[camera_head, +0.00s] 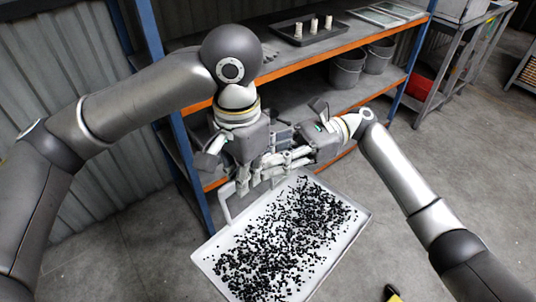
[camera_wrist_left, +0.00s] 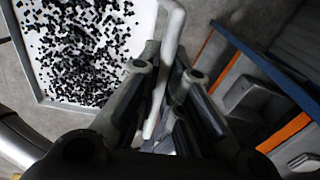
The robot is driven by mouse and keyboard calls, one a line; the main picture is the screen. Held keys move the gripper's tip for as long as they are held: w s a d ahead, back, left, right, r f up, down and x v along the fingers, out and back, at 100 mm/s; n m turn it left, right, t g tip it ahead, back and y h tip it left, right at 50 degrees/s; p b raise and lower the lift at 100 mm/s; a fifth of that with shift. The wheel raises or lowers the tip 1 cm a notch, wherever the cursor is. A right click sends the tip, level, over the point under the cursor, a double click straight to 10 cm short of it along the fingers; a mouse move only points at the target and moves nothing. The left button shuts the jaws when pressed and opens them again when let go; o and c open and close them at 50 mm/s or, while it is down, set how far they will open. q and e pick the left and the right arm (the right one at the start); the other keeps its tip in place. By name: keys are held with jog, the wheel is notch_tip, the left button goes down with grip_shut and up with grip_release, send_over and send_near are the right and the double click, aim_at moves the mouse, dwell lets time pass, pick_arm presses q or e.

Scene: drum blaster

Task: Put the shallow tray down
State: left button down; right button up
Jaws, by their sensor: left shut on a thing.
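The shallow tray (camera_head: 362,216) is white and strewn with many small black pieces. It is below both grippers, in front of the shelf. Its rim also shows at upper left in the left wrist view (camera_wrist_left: 70,104). My left gripper (camera_head: 249,181) is shut on the tray's white handle (camera_head: 224,203), which runs between its fingers in the left wrist view (camera_wrist_left: 172,38). My right gripper (camera_head: 280,160) is close beside the left one over the tray's far edge. Its fingers overlap with the left's, so its opening is unclear. I cannot tell the tray's height above the floor.
A blue and orange shelf (camera_head: 290,72) stands behind the tray. It holds a dark tray (camera_head: 283,31) with white pieces and two grey buckets (camera_head: 347,70). A metal stand (camera_head: 452,60) with a red bin is at upper right. The floor (camera_head: 420,170) at right is open.

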pick_arm(q)
jog(key=shift+r, duration=0.1)
pick_arm(e)
grip_shut()
pick_arm(q)
jog(key=shift+d, duration=0.1)
pick_arm(e)
jog(key=shift+w, duration=0.1)
pick_arm(q)
jog(key=c, duration=1.5)
grip_release()
jog(key=shift+s, duration=0.15)
pick_arm(e)
jog(key=shift+r, duration=0.15)
jog(key=shift+w, duration=0.1)
